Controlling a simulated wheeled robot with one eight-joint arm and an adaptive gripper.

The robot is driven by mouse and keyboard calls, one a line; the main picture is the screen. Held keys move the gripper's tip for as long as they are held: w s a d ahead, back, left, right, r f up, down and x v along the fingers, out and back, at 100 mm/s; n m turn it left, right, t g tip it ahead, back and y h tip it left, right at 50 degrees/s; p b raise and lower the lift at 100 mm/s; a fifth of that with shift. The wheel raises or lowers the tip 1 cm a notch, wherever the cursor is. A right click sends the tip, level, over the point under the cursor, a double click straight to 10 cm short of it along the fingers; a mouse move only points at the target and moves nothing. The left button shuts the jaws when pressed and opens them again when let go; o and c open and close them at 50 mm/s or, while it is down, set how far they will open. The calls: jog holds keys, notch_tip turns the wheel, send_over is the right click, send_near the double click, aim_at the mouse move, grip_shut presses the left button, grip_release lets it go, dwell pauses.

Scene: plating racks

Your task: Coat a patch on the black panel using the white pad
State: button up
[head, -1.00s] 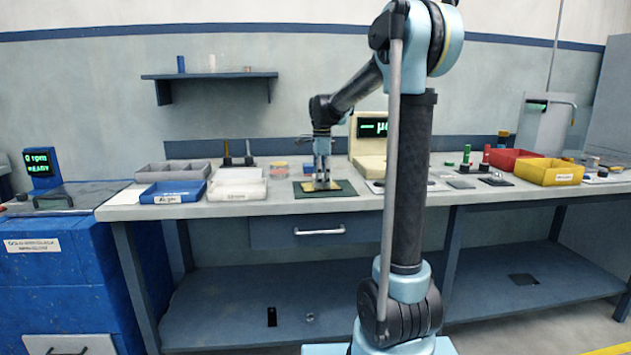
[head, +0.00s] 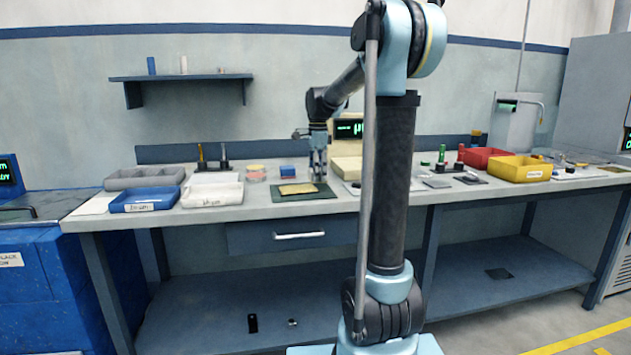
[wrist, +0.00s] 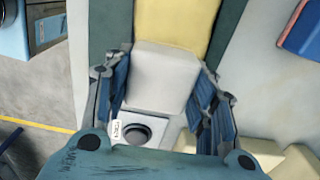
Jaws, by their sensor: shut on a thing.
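The black panel (head: 283,196) looks dark green-black and lies flat on the bench. A yellow patch (head: 297,188) covers its middle. In the wrist view the panel (wrist: 110,28) shows as dark bands on both sides of the yellow patch (wrist: 172,22). My gripper (head: 318,178) is at the panel's right end, pointing down. In the wrist view my gripper (wrist: 162,88) is shut on the white pad (wrist: 160,72), a pale block between its two blue fingers. The pad hides the near end of the yellow patch. I cannot tell whether the pad touches the panel.
White (head: 203,199) and blue (head: 139,205) trays stand left of the panel. A blue block (head: 287,172) and a round dish (head: 256,177) stand behind it. A cream display device (head: 346,165) is close right of my gripper. Red (head: 481,163) and yellow (head: 512,173) bins are farther right.

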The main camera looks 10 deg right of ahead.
jog(key=shift+a+r, duration=0.15)
jog(key=shift+r, duration=2.45)
